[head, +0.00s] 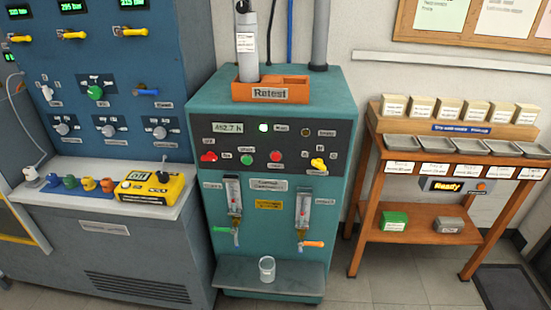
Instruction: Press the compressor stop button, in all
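The teal cabinet (215,255) stands in the middle of the head view with a dark control panel (340,132) across its upper front. On the panel are a round red button (275,156) and a round green button (246,159) beside it. Their small labels are too blurred to read surely. A red knob (209,157) is at the panel's left and a yellow knob (318,164) at its right. Neither of my grippers is in view.
An orange "Retest" tray (270,93) with a grey cylinder (247,45) sits on the cabinet. A glass (267,268) stands on the lower shelf, below two flow tubes with levers. A blue bench (110,225) is left, a wooden stand (420,215) right. The panel front is unobstructed.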

